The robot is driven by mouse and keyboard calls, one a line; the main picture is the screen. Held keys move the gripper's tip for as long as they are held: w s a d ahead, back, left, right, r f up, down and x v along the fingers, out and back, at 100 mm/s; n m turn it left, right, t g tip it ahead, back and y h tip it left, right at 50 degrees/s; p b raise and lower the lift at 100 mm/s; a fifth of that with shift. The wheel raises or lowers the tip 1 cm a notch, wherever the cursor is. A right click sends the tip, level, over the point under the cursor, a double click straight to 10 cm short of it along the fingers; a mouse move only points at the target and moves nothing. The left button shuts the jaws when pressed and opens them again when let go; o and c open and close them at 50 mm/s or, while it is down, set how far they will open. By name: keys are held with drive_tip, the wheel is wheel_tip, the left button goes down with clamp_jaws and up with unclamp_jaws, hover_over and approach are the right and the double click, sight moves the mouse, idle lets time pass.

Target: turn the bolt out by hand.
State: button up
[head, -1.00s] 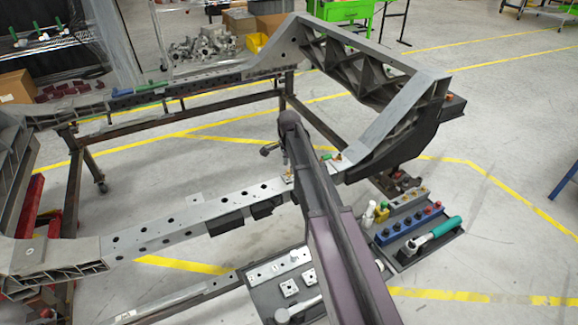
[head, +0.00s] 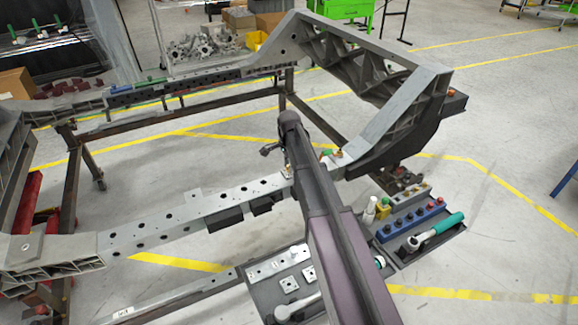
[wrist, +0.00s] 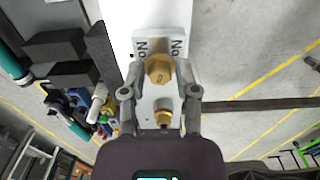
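A brass hex bolt (wrist: 158,70) stands on a pale plate with dark lettering, in the middle of the wrist view. A second, smaller brass fitting (wrist: 163,115) sits nearer to my palm. My gripper (wrist: 160,75) has one finger on each side of the bolt head, with a narrow gap showing at each side. It looks open, with nothing clamped. In the head view my arm hides most of the gripper; a small brass piece (head: 288,171) shows on the chassis rail (head: 215,202) just left of the arm.
A tool tray (head: 405,258) with a teal-handled ratchet (head: 435,232) and a blue socket rack (head: 405,223) lies right of my arm. A grey tray with metal plates (head: 290,283) lies in front. The chassis end frame (head: 385,120) rises behind right.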

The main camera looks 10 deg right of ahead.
clamp_jaws()
drive_tip(key=shift+n, duration=0.6)
drive_tip(key=shift+n, duration=0.6)
drive_tip(key=shift+r, duration=0.15)
drive_tip(key=shift+r+p, duration=2.85)
drive_tip(key=shift+p, duration=0.15)
